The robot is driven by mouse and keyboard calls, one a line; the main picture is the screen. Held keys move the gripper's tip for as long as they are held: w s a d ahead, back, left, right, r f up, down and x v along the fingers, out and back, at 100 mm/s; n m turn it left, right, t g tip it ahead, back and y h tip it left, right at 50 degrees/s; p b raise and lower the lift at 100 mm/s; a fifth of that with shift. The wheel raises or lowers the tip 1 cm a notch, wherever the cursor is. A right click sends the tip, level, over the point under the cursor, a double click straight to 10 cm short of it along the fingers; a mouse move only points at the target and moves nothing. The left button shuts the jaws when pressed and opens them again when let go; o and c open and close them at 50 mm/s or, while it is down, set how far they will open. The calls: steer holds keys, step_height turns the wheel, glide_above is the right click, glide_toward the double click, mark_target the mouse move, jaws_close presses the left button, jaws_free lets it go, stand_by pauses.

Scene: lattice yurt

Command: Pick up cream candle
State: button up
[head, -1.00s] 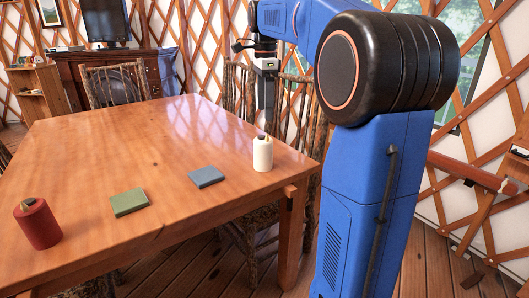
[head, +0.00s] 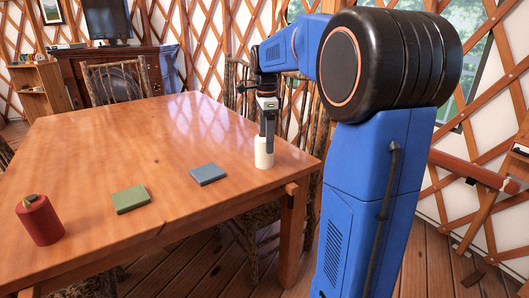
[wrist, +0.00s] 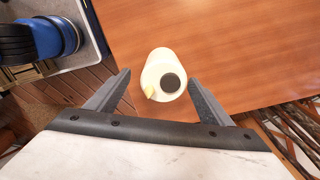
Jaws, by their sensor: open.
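The cream candle (head: 264,154) stands upright near the right end of the wooden table (head: 150,135). In the wrist view the candle (wrist: 158,66) shows from above, with a dark round spot on its top. My gripper (head: 266,136) is right over the candle in the head view, its fingers pointing down at the candle's top. In the wrist view the two fingers of my gripper (wrist: 157,90) are spread apart, with the candle between and just beyond their tips. The gripper is open and holds nothing. I cannot tell whether a finger touches the candle.
A blue-grey square (head: 208,174) and a green square (head: 131,199) lie on the table to the left of the candle. A red candle (head: 40,220) stands at the front left. A rustic chair (head: 240,90) is behind the table's right side. The table's middle is clear.

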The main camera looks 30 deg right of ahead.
steer(key=shift+w+a+f, duration=0.1)
steer(key=shift+w+f, duration=0.1)
steer(key=shift+f, duration=1.05)
steer(key=shift+w+a+f, duration=0.1)
steer(key=shift+w+f, duration=0.05)
steer(key=shift+f, duration=1.1)
steer(key=c, duration=1.3)
